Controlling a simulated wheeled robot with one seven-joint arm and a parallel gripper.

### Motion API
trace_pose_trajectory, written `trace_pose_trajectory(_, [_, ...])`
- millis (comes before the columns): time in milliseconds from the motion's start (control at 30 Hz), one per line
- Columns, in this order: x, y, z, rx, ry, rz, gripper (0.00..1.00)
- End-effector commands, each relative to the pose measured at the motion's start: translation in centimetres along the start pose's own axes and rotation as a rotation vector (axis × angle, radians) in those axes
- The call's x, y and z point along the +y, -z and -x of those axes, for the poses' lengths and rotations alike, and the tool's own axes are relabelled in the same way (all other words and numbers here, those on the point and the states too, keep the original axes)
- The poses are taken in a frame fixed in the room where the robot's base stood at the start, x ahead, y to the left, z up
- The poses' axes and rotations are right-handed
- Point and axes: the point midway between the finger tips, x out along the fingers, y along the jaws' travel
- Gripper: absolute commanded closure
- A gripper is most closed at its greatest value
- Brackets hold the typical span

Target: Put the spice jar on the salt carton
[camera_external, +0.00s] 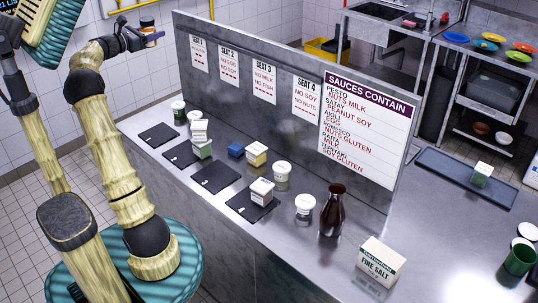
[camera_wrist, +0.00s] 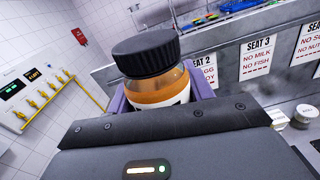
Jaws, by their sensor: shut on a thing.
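The spice jar (camera_wrist: 158,82), an amber jar with a black lid and a pale label, is in my gripper in the wrist view. It is tilted a little there, and its lower part is hidden by my gripper. In the external view my gripper (camera_external: 146,36) is raised at the upper left, above and left of the counter, with the small spice jar (camera_external: 153,36) at its end. The salt carton (camera_external: 380,268), a white and tan box marked FINE SALT, stands on the counter at the lower right, far from my gripper. Its top is bare.
A dark sauce bottle (camera_external: 332,212) and a white-lidded tub (camera_external: 304,205) stand left of the carton. Black mats (camera_external: 215,177) with small cartons line the counter. An upright grey partition (camera_external: 300,128) with signs runs behind them. A green cup (camera_external: 520,258) stands at the right.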

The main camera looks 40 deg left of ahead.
Motion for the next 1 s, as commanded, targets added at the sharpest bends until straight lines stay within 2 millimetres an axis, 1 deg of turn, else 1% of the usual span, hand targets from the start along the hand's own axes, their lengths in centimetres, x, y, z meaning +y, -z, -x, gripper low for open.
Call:
trace_pose_trajectory(100, [0.2,-1.9,-0.1,-0.002,0.001,-0.003,0.78])
trace_pose_trajectory(133, [0.2,-2.4,-0.1,-0.002,0.002,-0.002,0.78])
trace_pose_trajectory(167, [-0.1,-2.5,-0.5,-0.002,0.010,0.001,0.78])
trace_pose_trajectory(367, [-2.9,-2.8,-3.9,-0.014,0.065,0.007,0.78])
trace_pose_trajectory(467, [-4.8,-3.1,-6.0,-0.022,0.102,0.010,0.78])
trace_pose_trajectory(567, [-7.3,-3.5,-8.4,-0.030,0.145,0.015,0.78])
trace_pose_trajectory(667, [-10.4,-3.9,-11.2,-0.039,0.199,0.019,0.78])
trace_pose_trajectory(700, [-11.8,-4.1,-12.2,-0.043,0.221,0.021,0.78])
trace_pose_trajectory(767, [-13.8,-4.4,-13.8,-0.048,0.254,0.024,0.78])
trace_pose_trajectory(800, [-15.3,-4.6,-14.8,-0.052,0.277,0.027,0.78])
trace_pose_trajectory(967, [-21.3,-5.5,-18.4,-0.066,0.366,0.036,0.78])
trace_pose_trajectory(1000, [-22.9,-5.7,-19.1,-0.068,0.389,0.039,0.78])
